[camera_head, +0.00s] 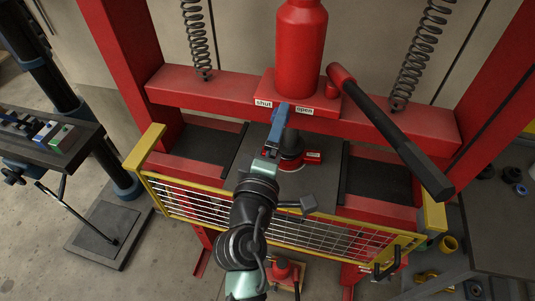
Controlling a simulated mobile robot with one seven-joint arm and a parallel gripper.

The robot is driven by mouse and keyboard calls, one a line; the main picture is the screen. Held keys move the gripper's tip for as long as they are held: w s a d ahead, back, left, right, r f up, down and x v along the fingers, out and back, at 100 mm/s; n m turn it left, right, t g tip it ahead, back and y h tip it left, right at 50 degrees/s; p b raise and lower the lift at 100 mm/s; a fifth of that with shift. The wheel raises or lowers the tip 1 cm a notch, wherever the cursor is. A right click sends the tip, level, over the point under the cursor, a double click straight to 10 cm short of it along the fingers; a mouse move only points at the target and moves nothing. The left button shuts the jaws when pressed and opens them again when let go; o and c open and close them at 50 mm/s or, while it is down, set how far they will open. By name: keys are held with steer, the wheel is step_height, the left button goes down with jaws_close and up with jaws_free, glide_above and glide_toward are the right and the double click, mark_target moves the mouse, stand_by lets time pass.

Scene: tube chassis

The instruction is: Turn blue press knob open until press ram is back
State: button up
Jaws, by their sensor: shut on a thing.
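The blue press knob (283,107) is on the front of the red press crossbeam, between the labels "shut" and "open". My gripper (279,118) reaches up to it from below and is shut on it. The gripper covers much of the knob, so its exact turn is hard to read. The press ram (291,143) shows as a dark cylinder below the beam, partly behind my gripper. Its lower end is near a small red piece (291,161) on the bed plate; I cannot tell whether they touch.
A yellow-framed mesh guard (210,202) stands across the press front, below my arm. A black-handled red pump lever (400,135) slants down at right. The red jack body (301,50) stands on the beam. Benches flank the press.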

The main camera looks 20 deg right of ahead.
steer(key=b+v, duration=0.3)
steer(key=v, duration=0.8)
steer(key=shift+s+a, duration=0.25)
steer(key=shift+a, duration=0.05)
steer(key=w+a+r+m+t+y+p, duration=0.1)
steer(key=w+r+m+t, duration=0.1)
steer(key=r, duration=0.5)
steer(key=w+a+r+m+t+y, duration=0.1)
steer(key=w+r+m+t, duration=0.15)
steer(key=r, duration=0.45)
steer(key=w+a+r+m+t+y+p, duration=0.1)
steer(key=a+r+m, duration=0.15)
steer(key=r, duration=0.55)
steer(key=s+a+r+m+t+y, duration=0.1)
steer(key=s+a+r+t+y, duration=0.1)
steer(key=r, duration=0.8)
steer(key=s+a+r+m+t+y, duration=0.1)
steer(key=s+r+t+y, duration=0.3)
steer(key=r, duration=0.6)
steer(key=shift+s+a+m+t+y, duration=0.35)
steer(key=shift+s+a+y, duration=0.25)
steer(key=shift+s+a, duration=0.15)
